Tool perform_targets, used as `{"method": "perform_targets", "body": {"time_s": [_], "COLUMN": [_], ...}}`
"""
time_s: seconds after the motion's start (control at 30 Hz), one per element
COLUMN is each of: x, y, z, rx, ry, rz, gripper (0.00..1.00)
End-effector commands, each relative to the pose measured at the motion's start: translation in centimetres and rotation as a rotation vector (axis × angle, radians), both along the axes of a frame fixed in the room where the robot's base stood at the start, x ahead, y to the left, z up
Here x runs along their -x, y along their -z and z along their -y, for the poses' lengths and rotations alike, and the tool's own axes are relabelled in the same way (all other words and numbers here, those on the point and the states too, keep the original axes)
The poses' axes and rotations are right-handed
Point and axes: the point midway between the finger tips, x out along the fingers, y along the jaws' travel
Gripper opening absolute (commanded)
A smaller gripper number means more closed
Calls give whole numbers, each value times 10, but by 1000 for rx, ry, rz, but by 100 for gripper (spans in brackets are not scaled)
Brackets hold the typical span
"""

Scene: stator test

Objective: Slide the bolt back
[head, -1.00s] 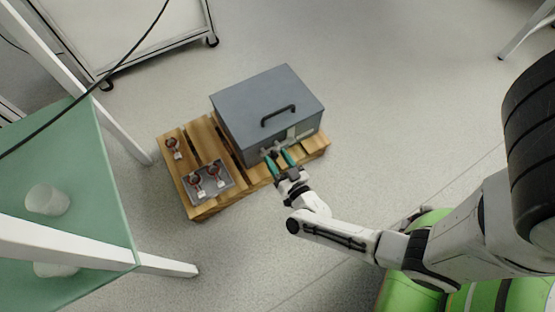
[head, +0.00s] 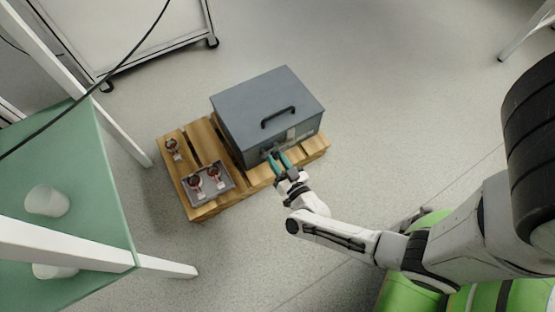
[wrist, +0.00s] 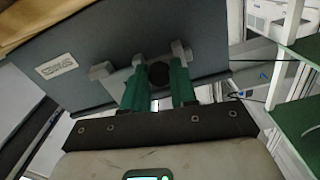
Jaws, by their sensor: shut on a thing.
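A grey metal box (head: 262,110) with a black handle on its lid stands on a wooden pallet. The bolt (wrist: 121,77) is a light grey bar across the box's front face, running through grey brackets in the wrist view. A dark round knob (wrist: 159,73) sits on it. My gripper (head: 278,156) is at the front face of the box. Its two green fingers (wrist: 158,85) are shut on the knob, one on each side. The fingers hide part of the bar. In the head view the bolt is small and mostly covered by my fingers.
The wooden pallet (head: 244,182) also bears a grey tray (head: 226,186) with two red-and-white parts, and one more such part (head: 173,147) behind it. A green-topped table (head: 105,210) with white legs stands at the left. The floor before the pallet is clear.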

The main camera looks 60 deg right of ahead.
Motion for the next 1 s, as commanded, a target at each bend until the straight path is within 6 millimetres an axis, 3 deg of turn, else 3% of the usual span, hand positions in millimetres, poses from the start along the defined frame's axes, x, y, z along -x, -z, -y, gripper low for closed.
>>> {"method": "perform_targets", "body": {"time_s": [0.27, 0.5, 0.83, 0.87, 1.0], "x": [-1, -16, -18, -18, -18], "y": [0, -1, 0, 0, 0], "z": [-2, -27, -32, -32, -32], "rx": [0, -2, 1, 1, 0], "ry": [0, 1, -2, -2, -2], "rz": [0, 0, -1, -1, -1], "gripper": [0, 0, 0, 28, 41]}}
